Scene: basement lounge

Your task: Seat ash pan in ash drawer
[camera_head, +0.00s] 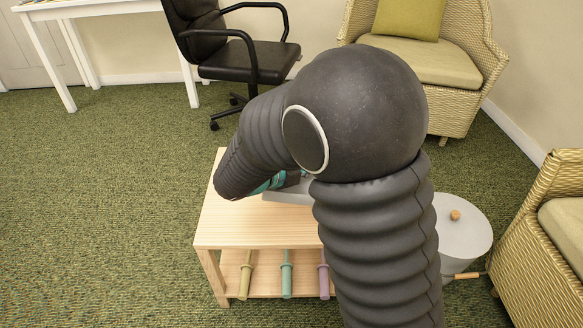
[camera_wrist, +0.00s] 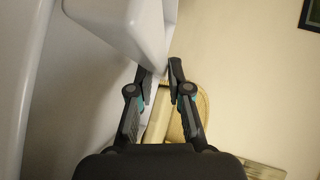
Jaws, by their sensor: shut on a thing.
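In the wrist view, my gripper (camera_wrist: 163,66) is shut on the thin edge of a pale grey, tray-like thing (camera_wrist: 118,24), which I take to be the ash pan. The pan extends up and to the left from the fingers. In the head view, part of the grey pan (camera_head: 288,196) shows above the wooden table, mostly hidden behind my arm. Only a bit of my gripper (camera_head: 272,183) shows there. I cannot tell whether the pan touches the tabletop. I cannot make out the ash drawer in either view.
The wooden table (camera_head: 225,228) has a lower shelf with olive (camera_head: 245,275), teal (camera_head: 286,275) and purple (camera_head: 323,275) handled things. A grey round-topped container (camera_head: 462,240) with a wooden knob stands at right. Wicker chairs and a black office chair (camera_head: 250,60) stand around. Carpet at left is clear.

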